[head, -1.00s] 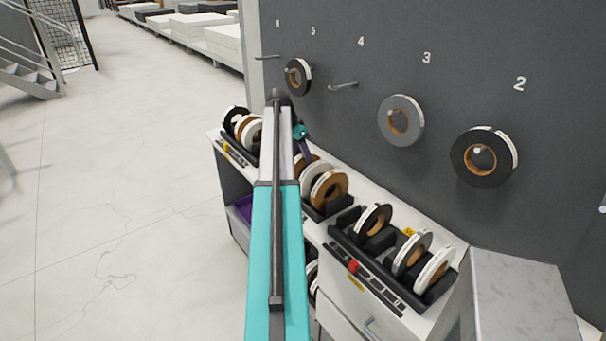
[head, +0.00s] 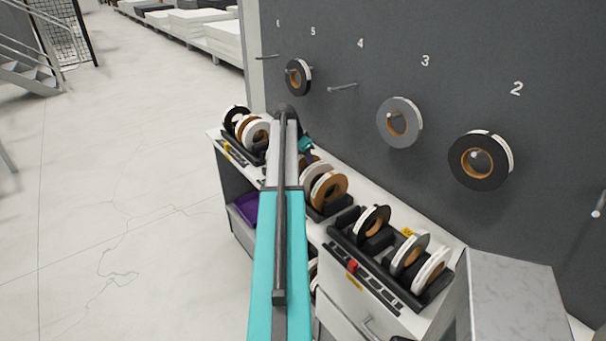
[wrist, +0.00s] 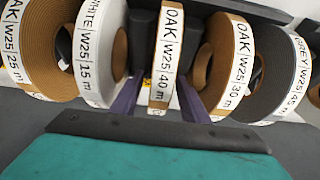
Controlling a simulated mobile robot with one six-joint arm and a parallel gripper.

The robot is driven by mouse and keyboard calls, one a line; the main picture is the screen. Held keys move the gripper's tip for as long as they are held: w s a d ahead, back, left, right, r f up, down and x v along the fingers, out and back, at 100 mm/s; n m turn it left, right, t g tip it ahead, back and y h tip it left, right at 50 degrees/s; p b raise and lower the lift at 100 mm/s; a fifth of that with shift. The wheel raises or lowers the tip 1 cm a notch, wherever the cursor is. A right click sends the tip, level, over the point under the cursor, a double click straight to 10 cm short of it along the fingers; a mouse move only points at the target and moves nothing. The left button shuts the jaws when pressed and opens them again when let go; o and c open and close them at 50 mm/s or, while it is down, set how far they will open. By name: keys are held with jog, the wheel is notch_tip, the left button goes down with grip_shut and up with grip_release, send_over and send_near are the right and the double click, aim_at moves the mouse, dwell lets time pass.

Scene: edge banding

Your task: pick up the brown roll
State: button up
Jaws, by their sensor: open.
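In the wrist view, a narrow brown roll (wrist: 160,58) labelled OAK W25 40 m stands upright between the two purple fingers of my gripper (wrist: 158,92). The fingers are open, one on each side; I cannot tell whether either touches it. Two more brown OAK rolls stand near: a 25 m roll (wrist: 38,58) at the far left and a 30 m roll (wrist: 234,66) to the right. In the head view, my arm hides most of my gripper and the rolls around it. A brown roll (head: 328,202) shows in the middle rack, right of my arm.
In the head view, a black rack (head: 345,243) with several rolls stands at right. The grey wall panel (head: 450,90) carries pegs and rolls behind the counter.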

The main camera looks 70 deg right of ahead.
grip_shut()
dwell(0.3)
jog(key=shift+r, duration=0.15)
jog(key=shift+r+b, duration=1.6)
jog(key=shift+r, duration=3.3)
